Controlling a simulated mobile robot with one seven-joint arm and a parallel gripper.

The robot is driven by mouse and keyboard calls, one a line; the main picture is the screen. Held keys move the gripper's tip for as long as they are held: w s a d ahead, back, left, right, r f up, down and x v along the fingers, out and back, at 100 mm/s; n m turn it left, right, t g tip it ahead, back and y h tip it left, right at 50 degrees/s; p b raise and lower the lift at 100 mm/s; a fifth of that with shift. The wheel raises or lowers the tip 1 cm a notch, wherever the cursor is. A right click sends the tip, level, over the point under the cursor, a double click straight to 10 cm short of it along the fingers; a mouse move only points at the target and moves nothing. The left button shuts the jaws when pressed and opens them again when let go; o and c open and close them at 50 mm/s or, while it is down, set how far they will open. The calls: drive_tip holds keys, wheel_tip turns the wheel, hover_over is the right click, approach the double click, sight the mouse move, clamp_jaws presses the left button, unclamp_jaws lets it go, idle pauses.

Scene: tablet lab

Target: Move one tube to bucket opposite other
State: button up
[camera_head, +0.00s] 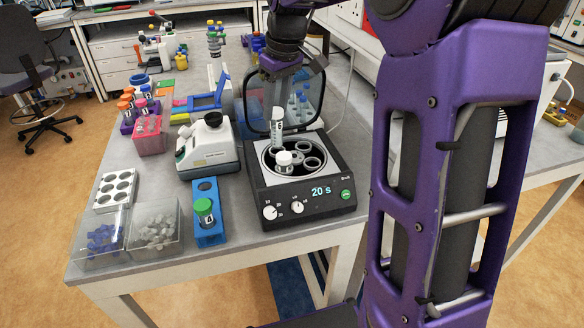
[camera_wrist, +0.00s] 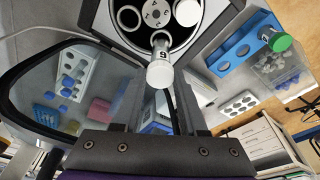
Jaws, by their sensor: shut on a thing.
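A white-capped tube (camera_head: 277,128) hangs upright over the back left of the centrifuge rotor (camera_head: 295,157). My gripper (camera_head: 279,100) is shut on it from above. In the wrist view, this tube's white cap (camera_wrist: 160,75) is between the fingers (camera_wrist: 160,95), with its label facing the rotor. I cannot tell whether its lower end is inside a bucket. A second white-capped tube (camera_head: 284,160) stands in the front left bucket; its cap also shows at the top of the wrist view (camera_wrist: 188,12). Other buckets, such as the right one (camera_head: 312,163), look empty.
The centrifuge (camera_head: 330,198) has its lid (camera_head: 308,97) raised behind the rotor; its display reads 20 s. A blue rack (camera_head: 208,235) with a green-capped tube (camera_head: 204,212) stands to the left. A white device (camera_head: 208,145), clear bins (camera_head: 155,232) and a white rack (camera_head: 116,190) are farther left.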

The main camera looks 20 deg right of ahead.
idle(0.3)
wheel_tip(320, 180, up, 4)
drive_tip(key=p, duration=0.4)
drive_tip(key=shift+r, duration=0.2)
drive_tip(key=shift+f, duration=0.15)
drive_tip(key=d, duration=0.6)
drive_tip(key=shift+d, duration=0.35)
drive_tip(key=shift+f+b, duration=0.95)
drive_tip(key=shift+f, duration=0.9)
drive_tip(key=shift+f, duration=0.15)
drive_tip(key=shift+f, duration=0.35)
